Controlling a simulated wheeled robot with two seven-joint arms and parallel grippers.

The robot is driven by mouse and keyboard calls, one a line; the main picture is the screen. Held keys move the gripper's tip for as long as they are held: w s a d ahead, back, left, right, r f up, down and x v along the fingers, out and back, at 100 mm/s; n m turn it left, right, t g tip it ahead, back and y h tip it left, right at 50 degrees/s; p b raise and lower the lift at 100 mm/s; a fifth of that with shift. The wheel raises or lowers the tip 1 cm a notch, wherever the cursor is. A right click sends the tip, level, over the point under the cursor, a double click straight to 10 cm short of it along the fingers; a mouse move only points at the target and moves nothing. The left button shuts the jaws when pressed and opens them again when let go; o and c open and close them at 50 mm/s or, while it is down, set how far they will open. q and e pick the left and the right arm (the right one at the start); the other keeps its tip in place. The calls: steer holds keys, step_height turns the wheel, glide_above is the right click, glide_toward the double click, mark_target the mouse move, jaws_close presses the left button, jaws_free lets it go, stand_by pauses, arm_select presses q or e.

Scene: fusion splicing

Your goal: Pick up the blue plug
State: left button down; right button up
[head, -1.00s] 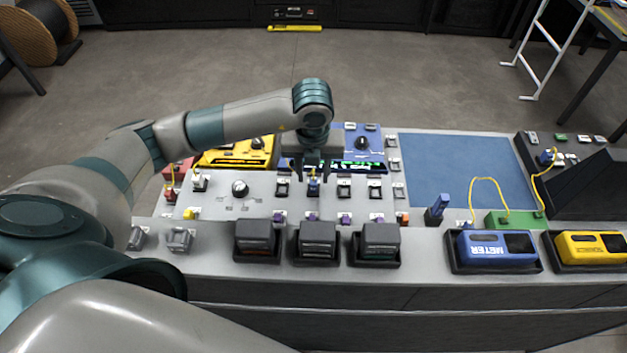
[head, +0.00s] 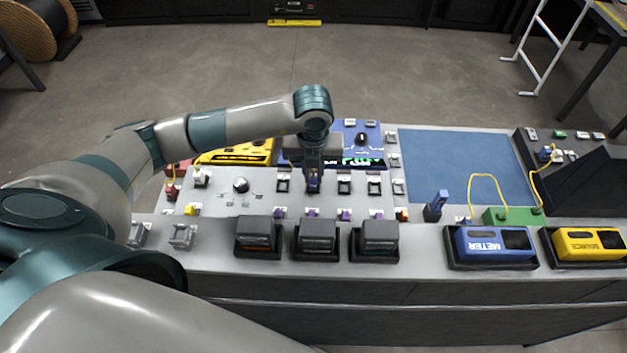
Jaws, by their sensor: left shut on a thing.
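The blue plug (head: 313,186) stands in the row of sockets on the grey panel, below the blue device (head: 362,142). Only a small part of it shows between my left gripper's fingers. My left gripper (head: 313,180) points down over it and is shut on it. The plug appears upright and still at its socket; whether it is lifted at all I cannot tell. My right gripper is not in view.
Neighbouring sockets (head: 344,184) flank the plug closely. Black boxes (head: 318,240) line the front edge. A blue meter (head: 492,246), a yellow source (head: 588,245) and a yellow cable (head: 485,176) are further right.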

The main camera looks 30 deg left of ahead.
arm_select(q)
steer(key=shift+r, duration=0.1)
steer(key=shift+r+b, duration=0.45)
steer(key=r, duration=0.1)
steer(key=r+b, duration=0.2)
steer(key=shift+w+d+r, duration=0.1)
steer(key=shift+w+d, duration=0.15)
steer(key=shift+w, duration=0.1)
steer(key=w+d+r+b, duration=0.4)
steer(key=w+d+r, duration=0.2)
steer(key=w, duration=0.2)
steer(key=shift+w+r+b, duration=0.35)
steer(key=shift+w+r, duration=0.05)
steer(key=shift+d, duration=0.1)
steer(key=c, duration=2.3)
jaws_free()
jaws_close()
